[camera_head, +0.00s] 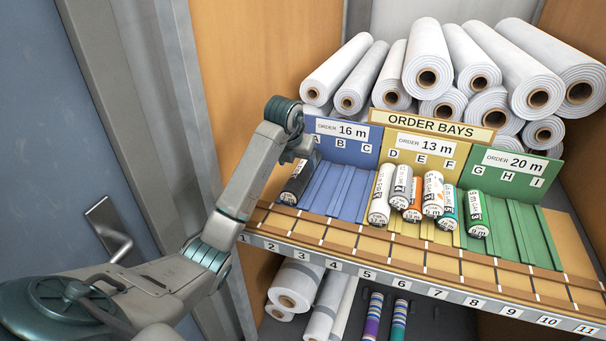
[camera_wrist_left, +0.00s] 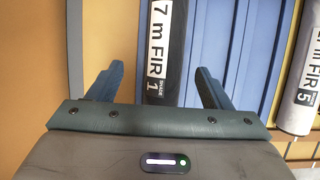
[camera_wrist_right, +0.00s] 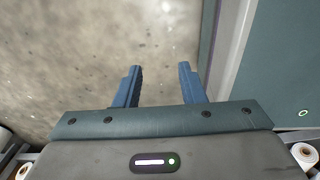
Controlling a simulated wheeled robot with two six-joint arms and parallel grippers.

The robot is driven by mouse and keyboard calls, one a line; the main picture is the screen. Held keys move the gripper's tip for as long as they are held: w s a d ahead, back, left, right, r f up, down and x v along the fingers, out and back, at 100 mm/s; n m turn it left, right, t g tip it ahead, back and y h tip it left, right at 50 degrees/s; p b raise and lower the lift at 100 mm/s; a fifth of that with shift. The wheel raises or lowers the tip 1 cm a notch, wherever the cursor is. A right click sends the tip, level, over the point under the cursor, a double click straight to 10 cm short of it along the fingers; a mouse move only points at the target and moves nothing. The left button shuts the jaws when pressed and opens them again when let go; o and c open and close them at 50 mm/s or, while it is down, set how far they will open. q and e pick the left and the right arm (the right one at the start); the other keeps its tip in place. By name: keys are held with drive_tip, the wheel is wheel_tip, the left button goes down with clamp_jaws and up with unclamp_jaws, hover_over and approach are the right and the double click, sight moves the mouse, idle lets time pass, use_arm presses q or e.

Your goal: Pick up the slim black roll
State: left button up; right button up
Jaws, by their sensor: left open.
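The slim black roll (camera_head: 299,178) lies in the leftmost slot of the blue bay, under label A. In the left wrist view the black roll (camera_wrist_left: 165,45) has a white label reading "7 m FIR" and shade 1. My left gripper (camera_wrist_left: 160,68) is open, with a finger on either side of the roll's line; I cannot tell the height gap. In the head view my left gripper (camera_head: 301,157) is over the roll and hides part of it. My right gripper (camera_wrist_right: 159,68) is open and empty, facing a grey speckled surface, away from the shelf.
Several white-labelled rolls (camera_head: 382,194) lie in the yellow bay, and one roll (camera_head: 474,214) lies in the green bay. Large white rolls (camera_head: 427,62) are stacked behind the order sign. A wooden side wall (camera_head: 258,70) stands close left of the blue bay.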

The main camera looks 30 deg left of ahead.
sight(302, 169)
use_arm(q)
drive_tip(key=p+x, duration=0.1)
drive_tip(key=x, duration=0.1)
drive_tip(key=p+x, duration=0.1)
drive_tip(key=x, duration=0.1)
drive_tip(key=shift+w+d, duration=0.2)
drive_tip(key=shift+w, duration=0.2)
drive_tip(key=shift+w+f, duration=0.1)
drive_tip(key=shift+f, duration=0.25)
drive_tip(key=shift+w+f, duration=0.1)
drive_tip(key=shift+f, duration=0.1)
drive_tip(key=c, duration=1)
drive_tip(key=shift+c, duration=0.7)
use_arm(e)
drive_tip(key=shift+w+a+r, duration=0.1)
drive_tip(key=shift+w+r, duration=1.05)
drive_tip(key=shift+r, duration=0.1)
use_arm(q)
drive_tip(key=shift+r, duration=0.15)
use_arm(e)
drive_tip(key=shift+w, duration=0.15)
